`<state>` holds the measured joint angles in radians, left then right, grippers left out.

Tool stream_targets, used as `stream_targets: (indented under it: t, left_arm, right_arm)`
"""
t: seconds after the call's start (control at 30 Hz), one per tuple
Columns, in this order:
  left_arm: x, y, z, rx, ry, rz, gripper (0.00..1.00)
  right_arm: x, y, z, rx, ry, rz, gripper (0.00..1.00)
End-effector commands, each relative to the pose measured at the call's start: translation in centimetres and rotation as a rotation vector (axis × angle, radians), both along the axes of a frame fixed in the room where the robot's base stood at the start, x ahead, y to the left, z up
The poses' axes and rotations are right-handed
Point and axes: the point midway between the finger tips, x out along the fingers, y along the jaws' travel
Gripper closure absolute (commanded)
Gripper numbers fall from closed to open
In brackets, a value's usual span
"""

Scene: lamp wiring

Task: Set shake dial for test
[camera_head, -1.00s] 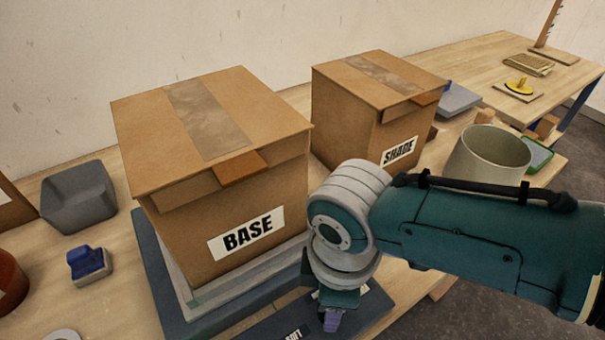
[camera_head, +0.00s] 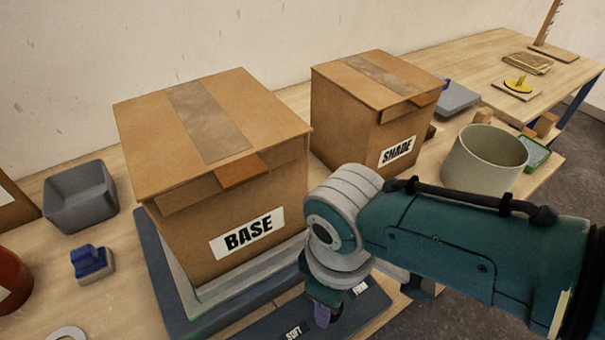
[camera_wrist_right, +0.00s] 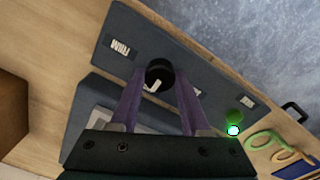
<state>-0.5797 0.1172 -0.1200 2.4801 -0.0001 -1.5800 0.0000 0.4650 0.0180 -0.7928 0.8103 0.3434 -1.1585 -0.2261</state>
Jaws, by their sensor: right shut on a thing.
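The black round dial (camera_wrist_right: 160,73) sits on the dark control panel (camera_wrist_right: 199,82) and carries a white pointer mark. My right gripper (camera_wrist_right: 157,86) is shut on the dial, with its purple fingers on either side of it. In the head view my right gripper (camera_head: 322,315) is low at the panel, between the SOFT label (camera_head: 293,333) and the FIRM label (camera_head: 360,288); it hides the dial there. The box marked BASE (camera_head: 248,237) stands on the grey plate (camera_head: 190,297) behind the panel. A green light (camera_wrist_right: 234,129) glows on the panel. My left gripper is out of view.
A box marked SHADE (camera_head: 398,152) stands behind, to the right. A beige bin (camera_head: 470,160) is beyond my right arm. A grey tray (camera_head: 82,200) and a blue-topped block (camera_head: 91,262) lie at the left. Wooden tabletop between them is bare.

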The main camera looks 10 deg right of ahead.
Motion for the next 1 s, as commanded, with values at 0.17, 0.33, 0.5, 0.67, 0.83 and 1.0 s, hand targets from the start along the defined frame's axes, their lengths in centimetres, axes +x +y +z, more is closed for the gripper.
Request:
stream_targets:
  t: [0.17, 0.33, 0.5, 0.67, 0.83, 1.0]
  left_arm:
    - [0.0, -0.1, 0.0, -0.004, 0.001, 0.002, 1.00]
    - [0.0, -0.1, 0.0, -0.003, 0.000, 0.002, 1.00]
    - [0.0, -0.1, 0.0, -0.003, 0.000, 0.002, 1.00]
    - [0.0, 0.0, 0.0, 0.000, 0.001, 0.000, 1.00]
    - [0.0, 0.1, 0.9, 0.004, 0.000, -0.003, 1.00]
    - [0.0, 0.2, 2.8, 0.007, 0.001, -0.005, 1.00]
  right_arm:
    - [0.0, 0.1, 0.1, 0.003, 0.000, 0.001, 1.00]
    - [0.0, 0.1, 0.1, 0.001, 0.000, 0.002, 0.38]
    - [0.0, 0.1, 0.1, 0.001, 0.000, 0.002, 0.24]
    - [0.0, 0.0, 0.0, 0.001, -0.001, 0.002, 0.24]
    - [0.0, 0.0, 1.3, 0.001, -0.001, 0.001, 0.24]
    - [0.0, 0.1, 4.6, 0.003, -0.003, 0.002, 0.24]
